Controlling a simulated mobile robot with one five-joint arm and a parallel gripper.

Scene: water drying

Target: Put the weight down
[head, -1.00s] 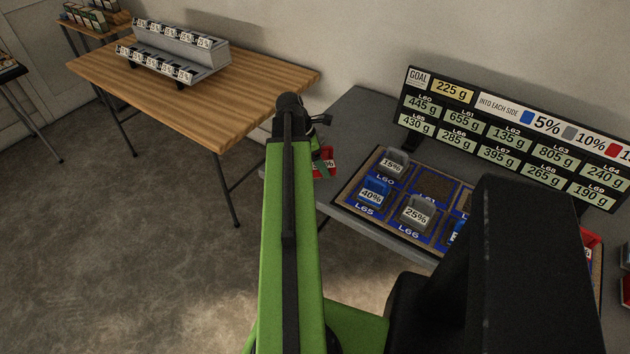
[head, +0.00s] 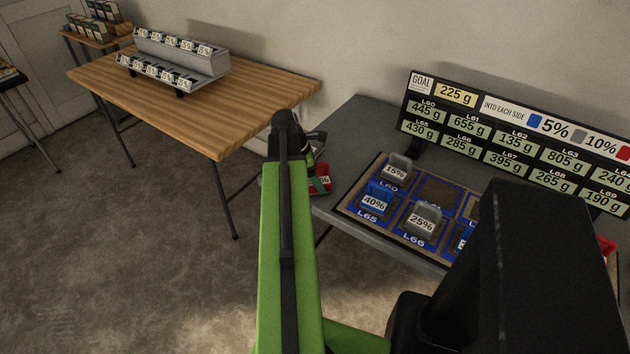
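A red weight (head: 323,181) with a white percent label shows just right of my green arm, at the left end of the grey table (head: 352,122). The arm hides part of it, and only the end of the label can be read. My gripper (head: 316,150) is at the far end of the arm, directly above the red weight. Its fingers are mostly hidden, but the weight has moved together with it, so it appears shut on the weight. I cannot tell whether the weight touches the table.
A mat (head: 346,206) with marked squares holds grey 15% (head: 396,172) and 25% (head: 422,222) weights and a blue 40% weight (head: 376,200). A goal board (head: 480,130) stands behind. A wooden table (head: 190,110) with a grey stepped rack (head: 180,62) is left. Bare floor lies between.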

